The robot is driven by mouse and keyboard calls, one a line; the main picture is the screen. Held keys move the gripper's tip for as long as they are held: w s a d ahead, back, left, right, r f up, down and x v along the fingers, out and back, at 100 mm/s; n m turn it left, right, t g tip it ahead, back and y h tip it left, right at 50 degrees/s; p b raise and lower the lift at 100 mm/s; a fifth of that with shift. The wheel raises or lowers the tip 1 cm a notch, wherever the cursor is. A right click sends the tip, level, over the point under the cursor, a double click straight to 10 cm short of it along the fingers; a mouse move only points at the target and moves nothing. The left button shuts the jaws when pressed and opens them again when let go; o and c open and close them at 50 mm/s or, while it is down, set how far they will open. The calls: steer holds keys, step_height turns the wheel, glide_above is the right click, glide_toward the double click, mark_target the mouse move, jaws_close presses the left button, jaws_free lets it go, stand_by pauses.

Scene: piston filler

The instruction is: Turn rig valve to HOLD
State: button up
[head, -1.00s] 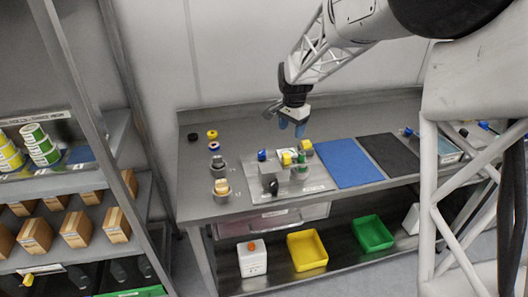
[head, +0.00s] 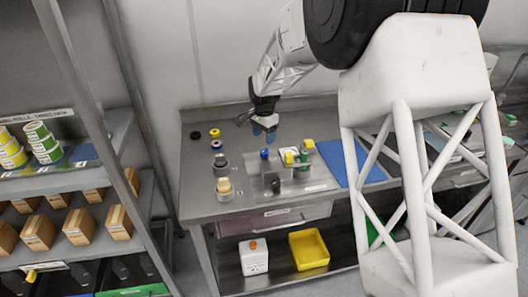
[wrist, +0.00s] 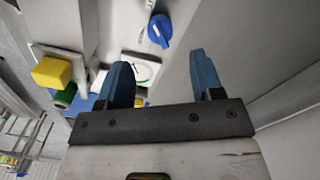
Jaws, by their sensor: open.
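The piston filler rig (head: 315,186) is a grey plate with small parts on the bench. A blue handle (head: 265,154), apparently the rig valve, stands on its left part. The handle shows clearly in the wrist view (wrist: 160,31), its narrow end pointing down and right. My gripper (head: 265,134) is above and behind the rig, close over the handle in the head view. In the wrist view my gripper (wrist: 160,62) is open and empty, its blue fingers apart, with the handle beyond their tips and not touched. Any position labels are too small to read.
A yellow block (wrist: 53,72) and a green cylinder (wrist: 65,97) sit near the handle. Cups and rings (head: 222,167) stand left of the rig. A blue mat (head: 340,162) lies to the right, partly hidden by my arm. A yellow bin (head: 309,250) sits on the lower shelf.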

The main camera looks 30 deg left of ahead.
mark_target(264, 152)
steer(key=shift+f, duration=3.85)
steer(key=c, duration=0.9)
